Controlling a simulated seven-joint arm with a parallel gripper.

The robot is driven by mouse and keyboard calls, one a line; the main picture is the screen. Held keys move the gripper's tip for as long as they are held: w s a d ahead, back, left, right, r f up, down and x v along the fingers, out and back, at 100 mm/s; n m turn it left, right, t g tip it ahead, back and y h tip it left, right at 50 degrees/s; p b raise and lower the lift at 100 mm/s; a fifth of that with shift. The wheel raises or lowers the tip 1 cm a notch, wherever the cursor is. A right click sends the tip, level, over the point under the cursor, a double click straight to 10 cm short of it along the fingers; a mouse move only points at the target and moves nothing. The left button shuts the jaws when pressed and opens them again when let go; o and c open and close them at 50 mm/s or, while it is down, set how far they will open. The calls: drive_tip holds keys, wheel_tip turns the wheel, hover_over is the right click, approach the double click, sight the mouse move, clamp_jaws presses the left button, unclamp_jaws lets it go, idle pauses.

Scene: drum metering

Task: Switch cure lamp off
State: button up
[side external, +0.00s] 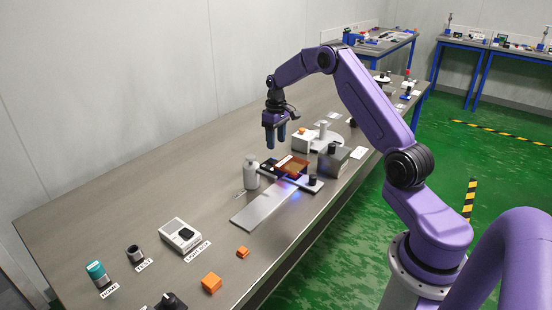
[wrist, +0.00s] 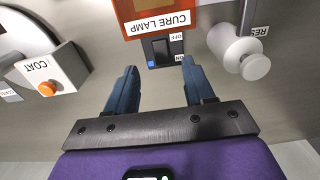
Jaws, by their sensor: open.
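The cure lamp (side external: 292,166) is an amber-orange hood on a dark frame near the middle of the bench, with a blue-violet glow (side external: 295,194) beneath it. In the wrist view, its orange housing (wrist: 150,7) with a CURE LAMP label is at the top edge. A dark rocker switch (wrist: 159,48) sits just below the label, beside small OFF and ON tags; a small blue patch shows at its lower end. My gripper (wrist: 158,76) is open and empty, its blue fingers on either side of the switch in the picture. In the side view my gripper (side external: 275,143) hangs above the bench, apart from the lamp.
A white bottle (side external: 251,173) stands close left of the lamp. A light box labelled COAT (wrist: 55,72) with an orange button is at left in the wrist view. A grey block (side external: 333,160) stands right of the lamp. A flat metal plate (side external: 262,208) extends in front.

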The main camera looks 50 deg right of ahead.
sight(273, 162)
wheel_tip(273, 162, down, 8)
idle(0.4)
